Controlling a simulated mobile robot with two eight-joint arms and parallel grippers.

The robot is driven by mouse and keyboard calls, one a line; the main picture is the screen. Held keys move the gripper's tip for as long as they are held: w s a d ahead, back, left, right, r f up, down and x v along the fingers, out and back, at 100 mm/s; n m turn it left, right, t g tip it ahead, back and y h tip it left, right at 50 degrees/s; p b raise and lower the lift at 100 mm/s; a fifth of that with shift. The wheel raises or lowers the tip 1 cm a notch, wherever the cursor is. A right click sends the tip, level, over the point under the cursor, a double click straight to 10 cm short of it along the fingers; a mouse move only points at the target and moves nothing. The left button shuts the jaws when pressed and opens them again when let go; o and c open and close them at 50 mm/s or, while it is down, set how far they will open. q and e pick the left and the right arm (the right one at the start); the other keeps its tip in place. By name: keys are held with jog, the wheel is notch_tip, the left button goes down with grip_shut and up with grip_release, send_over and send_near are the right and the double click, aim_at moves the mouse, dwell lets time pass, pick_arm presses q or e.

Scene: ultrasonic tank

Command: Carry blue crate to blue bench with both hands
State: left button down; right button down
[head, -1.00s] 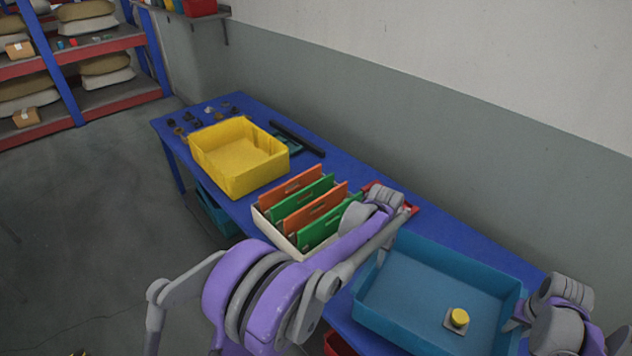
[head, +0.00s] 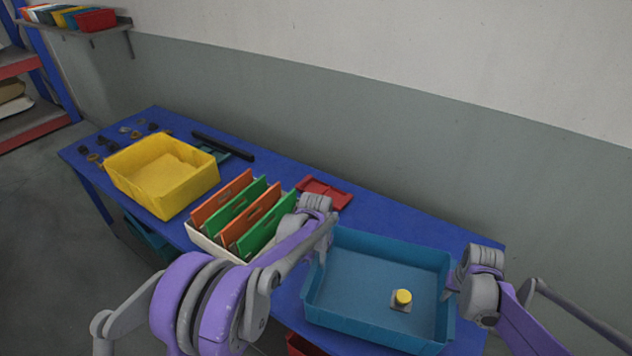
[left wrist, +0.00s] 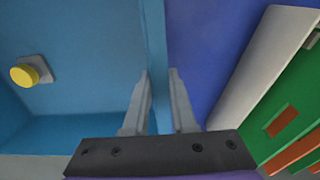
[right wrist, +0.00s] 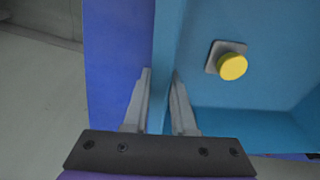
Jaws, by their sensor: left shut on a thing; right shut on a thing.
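The blue crate (head: 370,281) is at the right part of the blue bench (head: 400,220) in the head view. Inside it lies a grey square piece with a yellow round top (head: 402,298). My left gripper (left wrist: 160,95) is shut on the crate's left side wall, with one finger on each side of it. My right gripper (right wrist: 160,95) is shut on the opposite side wall in the same way. In the head view both wrists stand at the crate's two ends. The crate looks level; I cannot tell whether its bottom touches the bench.
A white rack with orange and green boards (head: 240,215) stands close to the crate's left. A red tray (head: 325,191) lies behind it. A yellow bin (head: 160,175) and small dark parts (head: 100,147) are further left. The wall runs behind the bench.

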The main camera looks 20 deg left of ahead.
pick_arm(q)
jog(key=shift+f, duration=0.2)
pick_arm(e)
jog(key=shift+f, duration=0.2)
pick_arm(q)
jog(key=c, duration=0.7)
grip_release()
pick_arm(e)
jog(key=c, duration=0.7)
grip_release()
pick_arm(q)
jog(key=shift+r, duration=0.1)
pick_arm(e)
jog(key=shift+s+r, duration=0.15)
jog(key=shift+r, duration=0.45)
pick_arm(q)
jog(key=r, duration=0.8)
jog(key=s+r, duration=0.1)
jog(key=r, duration=0.3)
pick_arm(e)
jog(key=r, duration=0.3)
jog(key=s+r, duration=0.1)
jog(key=r, duration=0.3)
jog(key=s+r, duration=0.1)
jog(key=r, duration=0.2)
jog(key=shift+r, duration=0.35)
pick_arm(q)
jog(key=shift+f, duration=0.1)
